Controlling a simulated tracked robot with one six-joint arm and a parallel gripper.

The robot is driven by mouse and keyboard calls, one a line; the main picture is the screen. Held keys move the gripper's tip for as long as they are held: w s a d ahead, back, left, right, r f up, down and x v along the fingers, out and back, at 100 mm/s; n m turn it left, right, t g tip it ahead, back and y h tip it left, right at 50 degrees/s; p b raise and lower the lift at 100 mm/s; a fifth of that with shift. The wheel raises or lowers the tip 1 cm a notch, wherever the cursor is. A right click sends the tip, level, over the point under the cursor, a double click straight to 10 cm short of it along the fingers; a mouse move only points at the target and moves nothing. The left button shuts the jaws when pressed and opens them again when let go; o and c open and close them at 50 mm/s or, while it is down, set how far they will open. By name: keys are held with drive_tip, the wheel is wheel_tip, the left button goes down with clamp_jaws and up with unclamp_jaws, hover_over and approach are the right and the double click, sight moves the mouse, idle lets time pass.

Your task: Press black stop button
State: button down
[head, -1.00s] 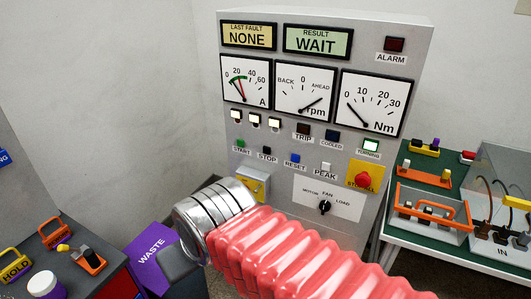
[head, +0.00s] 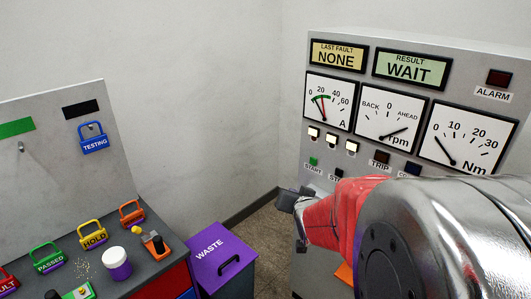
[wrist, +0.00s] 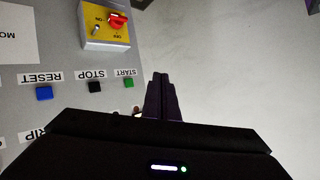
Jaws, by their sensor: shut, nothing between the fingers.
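The black stop button (wrist: 95,87) shows in the wrist view, upside down with its STOP label, between the green start button (wrist: 129,82) and the blue reset button (wrist: 44,93). In the head view the black stop button (head: 339,172) is just visible above its partly hidden label, close to my arm. My gripper (wrist: 161,76) is shut and empty; in the wrist view its fingertips appear to the right of the start button, over the pale background. In the head view my gripper (head: 290,199) is at the panel's lower left. I cannot tell its distance from the panel.
A yellow plate with a red switch (wrist: 117,20) is on the panel near the buttons. The purple waste bin (head: 222,262) stands on the floor left of my gripper. A bench with padlocks, such as the hold padlock (head: 94,236), is at the left.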

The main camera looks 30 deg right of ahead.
sight(339, 172)
drive_tip(key=d+f+m+t+h, duration=0.2)
drive_tip(key=d+f+m+t, duration=0.1)
drive_tip(key=d, duration=0.7)
drive_tip(key=shift+d+f+m, duration=0.2)
drive_tip(key=shift+m, duration=0.3)
drive_tip(key=shift+w+d, duration=0.1)
drive_tip(key=shift+w, duration=0.05)
drive_tip(key=w+d, duration=0.1)
drive_tip(key=d, duration=0.1)
drive_tip(key=w+d, duration=0.1)
drive_tip(key=d, duration=0.2)
drive_tip(key=w+d, duration=0.1)
drive_tip(key=d, duration=0.2)
drive_tip(key=shift+d, duration=0.1)
idle(1.6)
drive_tip(key=shift+w+d, duration=0.15)
drive_tip(key=shift+d, duration=0.15)
